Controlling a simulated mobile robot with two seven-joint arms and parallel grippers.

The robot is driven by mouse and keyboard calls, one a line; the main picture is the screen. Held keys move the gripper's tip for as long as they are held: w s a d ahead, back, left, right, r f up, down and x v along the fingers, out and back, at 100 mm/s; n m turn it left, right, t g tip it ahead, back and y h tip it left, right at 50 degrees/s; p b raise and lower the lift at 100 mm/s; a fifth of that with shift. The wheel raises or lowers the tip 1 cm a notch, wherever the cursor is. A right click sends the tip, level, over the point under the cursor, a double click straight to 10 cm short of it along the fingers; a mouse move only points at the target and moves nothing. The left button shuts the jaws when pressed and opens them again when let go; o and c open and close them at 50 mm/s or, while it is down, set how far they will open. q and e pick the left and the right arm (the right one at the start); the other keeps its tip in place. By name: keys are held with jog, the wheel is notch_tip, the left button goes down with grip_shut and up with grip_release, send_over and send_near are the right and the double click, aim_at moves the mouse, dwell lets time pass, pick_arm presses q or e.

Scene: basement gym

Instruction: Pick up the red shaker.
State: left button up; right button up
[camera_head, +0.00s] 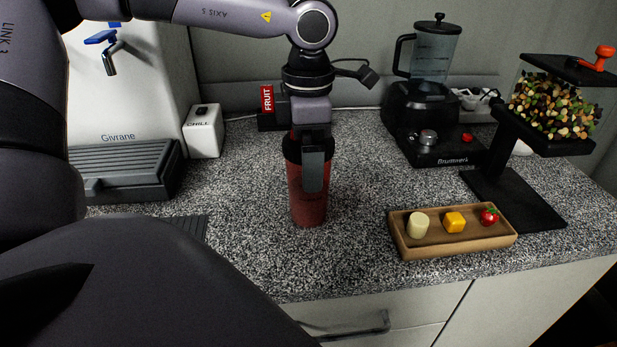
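The red shaker (308,205), with a dark top, stands upright on the speckled counter near the middle of the view. My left gripper (312,170) comes down over it from above. One finger lies in front of the shaker's upper part and lid. The other finger is hidden, so I cannot tell whether the gripper is closed on the shaker. The shaker's base appears to rest on the counter. My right gripper is not in view.
A wooden tray (408,251) with several small food pieces sits to the right. Behind it are a black blender (432,110) and a dispenser of mixed pieces (551,105). A white carton (203,131) and drink machine (130,105) stand left. Counter around the shaker is clear.

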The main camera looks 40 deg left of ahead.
pick_arm(q)
jog(key=shift+f, duration=0.6)
jog(key=c, duration=1.7)
